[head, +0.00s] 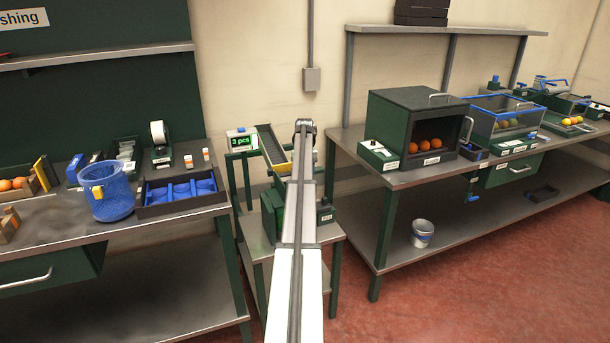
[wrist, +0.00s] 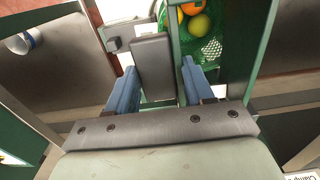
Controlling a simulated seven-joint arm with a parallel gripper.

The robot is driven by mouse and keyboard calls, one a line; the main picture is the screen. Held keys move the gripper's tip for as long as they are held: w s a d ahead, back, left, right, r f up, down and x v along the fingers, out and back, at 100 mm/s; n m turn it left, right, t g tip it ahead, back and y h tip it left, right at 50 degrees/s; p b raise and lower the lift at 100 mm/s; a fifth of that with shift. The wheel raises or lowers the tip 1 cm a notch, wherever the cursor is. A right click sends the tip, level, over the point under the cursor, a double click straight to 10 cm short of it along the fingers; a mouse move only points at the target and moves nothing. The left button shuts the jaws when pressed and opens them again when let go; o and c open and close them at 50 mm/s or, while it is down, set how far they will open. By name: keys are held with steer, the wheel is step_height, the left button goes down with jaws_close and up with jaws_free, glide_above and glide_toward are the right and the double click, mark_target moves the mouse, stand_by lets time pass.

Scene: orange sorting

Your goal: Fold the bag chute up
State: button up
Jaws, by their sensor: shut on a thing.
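The chute (head: 272,147), a dark ribbed ramp with yellow edges, is at the middle of the head view, tilted, on a small green-framed stand. My arm reaches out to it and hides part of it. In the wrist view my gripper (wrist: 158,68) has its two blue fingers on either side of a grey block (wrist: 152,52), shut on it. The block looks like the chute's handle, though its joint to the chute is not clear. A green net bag (wrist: 208,50) with orange and yellow-green fruit shows just beyond the right finger.
A display reading "3 pcs" (head: 240,138) stands left of the chute. The left bench holds a blue mesh basket (head: 110,192) and a blue-lined tray (head: 180,190). The right bench carries a dark green box (head: 411,120) with oranges inside. Red floor is open at right.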

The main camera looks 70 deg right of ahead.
steer(key=shift+s+d, duration=0.25)
steer(key=shift+d, duration=0.05)
jaws_close()
steer(key=shift+r, duration=0.1)
steer(key=shift+r, duration=0.1)
steer(key=shift+w+a+r+g+h, duration=0.2)
steer(key=shift+a+r+g+h, duration=0.1)
steer(key=shift+r, duration=0.1)
steer(key=w+a+r+g+h, duration=0.3)
steer(key=w+a+g+h, duration=0.1)
steer(key=w+a, duration=0.3)
steer(key=w+a+r+g+h, duration=0.4)
steer(key=w+a+g+h, duration=0.1)
steer(key=w+a, duration=0.2)
steer(key=shift+w+a+r, duration=0.3)
steer(key=shift+w+a, duration=0.05)
steer(key=shift+w, duration=0.35)
